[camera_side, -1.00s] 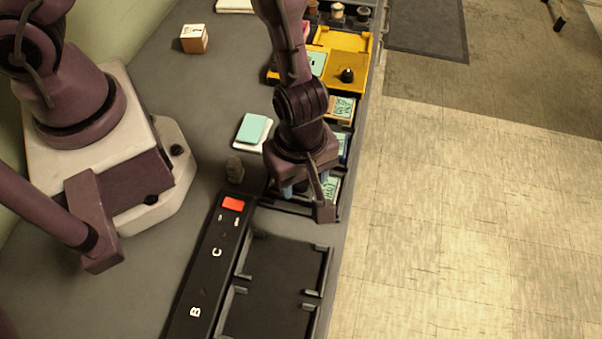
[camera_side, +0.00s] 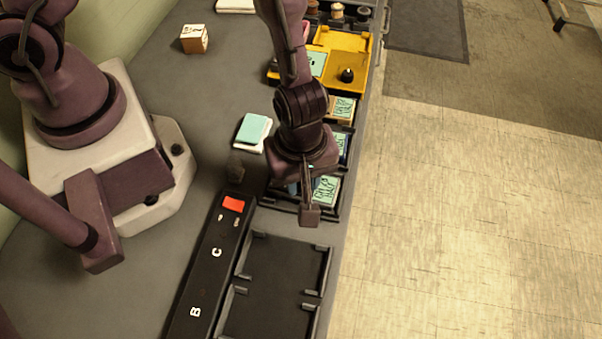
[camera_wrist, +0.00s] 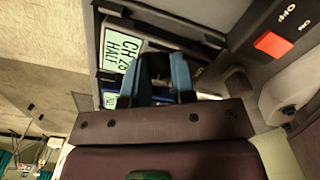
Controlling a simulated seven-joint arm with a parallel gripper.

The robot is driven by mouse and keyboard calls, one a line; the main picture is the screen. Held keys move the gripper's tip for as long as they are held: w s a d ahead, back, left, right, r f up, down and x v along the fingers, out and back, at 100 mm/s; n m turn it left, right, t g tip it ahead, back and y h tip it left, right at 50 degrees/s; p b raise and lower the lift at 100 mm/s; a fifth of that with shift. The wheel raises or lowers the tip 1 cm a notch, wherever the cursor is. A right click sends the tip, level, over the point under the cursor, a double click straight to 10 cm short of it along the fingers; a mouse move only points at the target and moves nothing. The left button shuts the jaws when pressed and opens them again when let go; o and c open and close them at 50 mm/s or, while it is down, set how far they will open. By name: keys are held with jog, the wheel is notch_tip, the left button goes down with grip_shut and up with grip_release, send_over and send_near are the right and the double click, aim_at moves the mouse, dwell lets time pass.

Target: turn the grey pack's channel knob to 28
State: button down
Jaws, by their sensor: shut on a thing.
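The pack under my gripper sits in a black bay; its body is mostly covered, so I cannot make out its grey colour. Its pale green label (camera_side: 326,190) shows beside my gripper in the side view. In the wrist view the label (camera_wrist: 121,50) reads "CH", a number that looks like 20 or 26, and "HALF". My gripper (camera_wrist: 165,78) points down at the pack with its blue fingers shut on the channel knob, which they hide. In the side view my wrist covers most of the fingers and the knob. I cannot read the knob's setting.
A black strip (camera_side: 207,275) with a red switch (camera_side: 232,204) and letters C and B runs beside empty black bays (camera_side: 285,265). Other labelled packs and a yellow tray (camera_side: 348,70) stand farther up the row. A green-topped block (camera_side: 254,130) lies left of my gripper.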

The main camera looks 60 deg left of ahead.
jog(key=c, duration=0.9)
grip_release()
jog(key=shift+c, duration=0.2)
notch_tip(320, 180, up, 13)
